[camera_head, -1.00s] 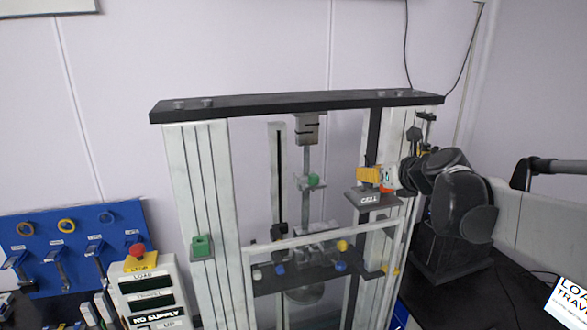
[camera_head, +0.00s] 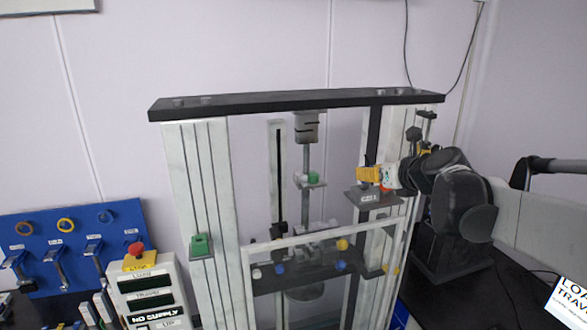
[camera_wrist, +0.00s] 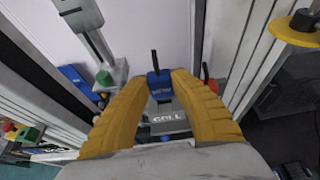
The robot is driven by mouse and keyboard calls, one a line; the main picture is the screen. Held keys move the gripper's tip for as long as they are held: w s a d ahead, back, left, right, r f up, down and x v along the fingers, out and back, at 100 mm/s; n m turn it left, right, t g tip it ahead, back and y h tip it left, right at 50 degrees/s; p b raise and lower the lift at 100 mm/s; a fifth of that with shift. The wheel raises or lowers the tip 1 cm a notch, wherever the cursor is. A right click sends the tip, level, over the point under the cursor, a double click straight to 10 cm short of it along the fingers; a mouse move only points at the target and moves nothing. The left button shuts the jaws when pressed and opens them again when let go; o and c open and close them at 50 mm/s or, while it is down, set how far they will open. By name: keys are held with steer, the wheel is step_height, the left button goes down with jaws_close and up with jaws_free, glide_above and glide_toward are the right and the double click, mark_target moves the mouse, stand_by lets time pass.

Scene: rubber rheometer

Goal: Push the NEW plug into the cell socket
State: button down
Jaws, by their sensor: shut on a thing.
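A blue plug (camera_wrist: 160,86) with a dark stem shows between my fingertips in the wrist view. The lettering on it is too small to read. My gripper (camera_wrist: 160,80) has yellow fingers and is shut on the plug. The grey block marked CELL (camera_wrist: 168,120) lies just beyond and below the fingers. In the head view my gripper (camera_head: 369,174) is right above the CELL block (camera_head: 370,197) on the right column. The fingers hide the plug there. I cannot tell how far the plug sits in the socket.
The frame's right column (camera_head: 383,150) stands close to my gripper. A red-orange part (camera_wrist: 207,80) is just right of the fingertips. A green part (camera_wrist: 104,78) is to the left. A control box with a red button (camera_head: 136,250) and a blue tool board (camera_head: 70,245) are at left.

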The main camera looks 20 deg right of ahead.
steer(key=shift+f+b, duration=0.7)
steer(key=shift+f, duration=0.3)
steer(key=c, duration=1.1)
jaws_free()
steer(key=shift+r, duration=0.1)
step_height(320, 180, up, 5)
steer(key=p, duration=0.3)
steer(key=shift+p, duration=0.4)
